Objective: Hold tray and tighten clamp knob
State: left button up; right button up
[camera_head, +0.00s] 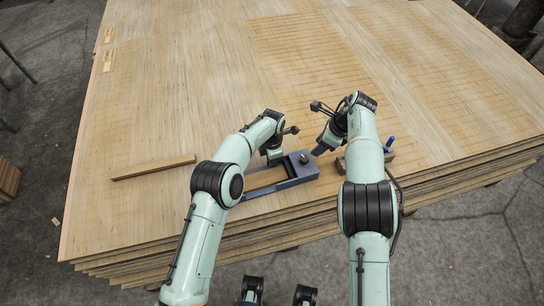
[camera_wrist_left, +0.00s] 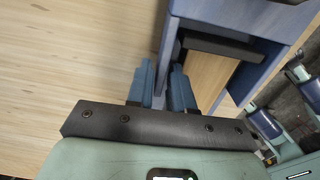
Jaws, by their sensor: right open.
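A dark blue tray (camera_head: 296,181) lies on the near part of the top wooden sheet. A dark round clamp knob (camera_head: 304,159) sits on its right end block. My left gripper (camera_head: 273,159) reaches down at the tray's far side. In the left wrist view, its two blue fingers (camera_wrist_left: 160,88) are close together with the tray's blue wall (camera_wrist_left: 240,14) running in between them; they look shut on it. My right gripper (camera_head: 319,152) is open and empty, just right of the knob and seemingly apart from it. My right forearm covers part of the area beside it.
A loose wooden strip (camera_head: 153,168) lies left of the tray. A wooden block with a blue handle (camera_head: 389,143) stands right of my right arm, partly hidden. The stack of wooden sheets (camera_head: 210,70) is clear beyond; its layered edge is close in front.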

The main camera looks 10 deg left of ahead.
pick_arm(q)
grip_shut()
dwell(1.3)
